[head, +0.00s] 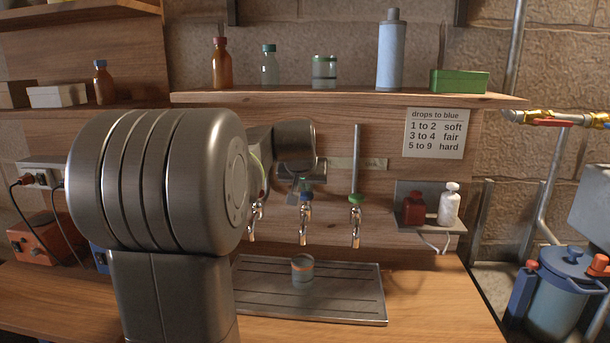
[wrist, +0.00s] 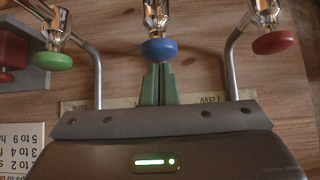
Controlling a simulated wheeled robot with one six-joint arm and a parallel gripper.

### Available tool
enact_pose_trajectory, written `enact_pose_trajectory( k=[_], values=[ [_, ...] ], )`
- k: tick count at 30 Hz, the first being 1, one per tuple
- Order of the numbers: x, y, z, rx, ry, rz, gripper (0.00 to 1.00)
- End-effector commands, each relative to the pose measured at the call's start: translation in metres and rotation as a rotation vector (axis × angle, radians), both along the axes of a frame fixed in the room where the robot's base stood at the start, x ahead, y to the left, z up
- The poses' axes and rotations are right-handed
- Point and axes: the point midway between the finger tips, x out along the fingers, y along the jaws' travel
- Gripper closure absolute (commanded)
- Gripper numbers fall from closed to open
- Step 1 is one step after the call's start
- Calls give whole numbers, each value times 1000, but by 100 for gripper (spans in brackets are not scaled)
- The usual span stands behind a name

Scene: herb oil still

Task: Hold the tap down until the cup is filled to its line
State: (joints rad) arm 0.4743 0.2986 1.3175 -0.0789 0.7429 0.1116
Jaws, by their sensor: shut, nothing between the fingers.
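Three taps stand on the wooden back panel. The blue-topped tap (head: 305,210) is in the middle, and its blue knob (wrist: 159,48) shows in the wrist view. My gripper (wrist: 158,72) is shut and empty, its green fingertips right at the blue knob; I cannot tell whether they press it. In the head view my gripper (head: 305,184) is just above that tap, partly hidden by my arm.
The green-topped tap (head: 355,220) is right of the blue one; the red knob (wrist: 275,42) shows in the wrist view. A shelf (head: 340,98) with bottles runs above. A small bracket (head: 430,222) holding red and white bottles is at right.

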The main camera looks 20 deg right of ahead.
Motion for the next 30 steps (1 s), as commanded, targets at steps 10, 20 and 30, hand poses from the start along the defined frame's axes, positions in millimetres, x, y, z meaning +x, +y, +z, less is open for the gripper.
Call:
enact_pose_trajectory(
  k=[10,20,30],
  values=[
    [0,0,-2,0,0,0,100],
    [-1,0,-29,3,5,0,100],
    [-1,1,-33,11,15,-1,100]
  ],
)
